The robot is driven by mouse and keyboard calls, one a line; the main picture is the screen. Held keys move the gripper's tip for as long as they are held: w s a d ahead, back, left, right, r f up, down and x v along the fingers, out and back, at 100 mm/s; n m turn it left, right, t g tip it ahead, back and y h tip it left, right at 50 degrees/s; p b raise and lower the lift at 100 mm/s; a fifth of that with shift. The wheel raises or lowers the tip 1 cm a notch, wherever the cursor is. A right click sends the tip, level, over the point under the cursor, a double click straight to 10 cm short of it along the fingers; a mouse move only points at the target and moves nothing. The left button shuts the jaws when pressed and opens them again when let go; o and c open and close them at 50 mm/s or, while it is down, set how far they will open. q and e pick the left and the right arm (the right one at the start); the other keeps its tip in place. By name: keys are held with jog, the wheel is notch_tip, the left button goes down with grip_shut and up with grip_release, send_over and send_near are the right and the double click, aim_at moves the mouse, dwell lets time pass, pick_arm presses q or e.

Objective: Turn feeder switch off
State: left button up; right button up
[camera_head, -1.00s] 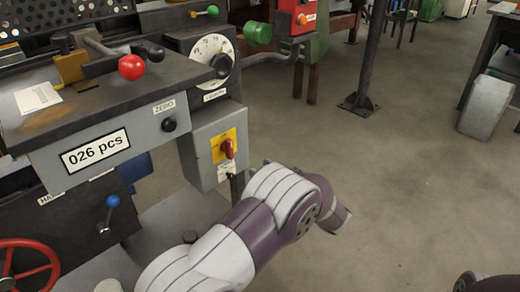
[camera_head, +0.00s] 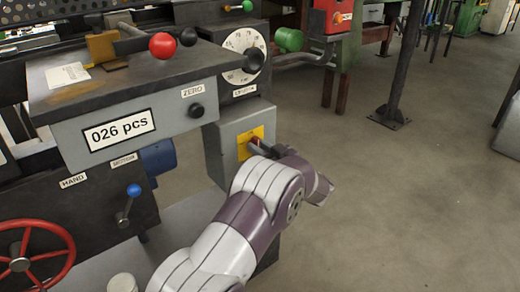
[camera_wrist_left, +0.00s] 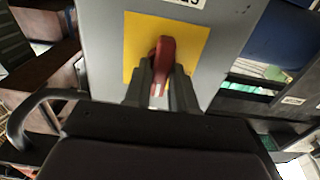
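The feeder switch is a red rotary handle on a yellow plate (camera_head: 243,140) on the front of a grey box (camera_head: 228,157). In the left wrist view the red handle (camera_wrist_left: 163,60) stands nearly upright over its yellow plate (camera_wrist_left: 196,40), with a white mark near its lower end. My left gripper (camera_wrist_left: 162,82) has one dark finger on each side of the handle, close against it, and looks shut on it. In the head view my left wrist hides most of the handle and the fingertips. My right gripper is not in view.
Above the box are a white dial (camera_head: 244,55) and a ZERO knob (camera_head: 196,111). A counter label (camera_head: 119,130) reads 026 pcs. A blue-tipped lever (camera_head: 133,191) and a red handwheel (camera_head: 34,254) are at lower left. Open floor lies to the right, with a post (camera_head: 398,75) beyond.

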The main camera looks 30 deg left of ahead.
pick_arm(q)
grip_shut()
jog(key=shift+n, duration=0.3)
jog(key=shift+s+a+f+n+b, duration=0.15)
jog(key=shift+n+b, duration=1)
jog(key=shift+n, duration=1.7)
jog(key=shift+s+d+f+n+b, duration=0.15)
jog(key=shift+n+b, duration=0.95)
jog(key=shift+n, duration=1.8)
jog(key=shift+a+f+n+b, duration=0.15)
jog(key=shift+n+b, duration=1)
jog(key=shift+n, duration=1.7)
jog(key=shift+o, duration=2.4)
grip_release()
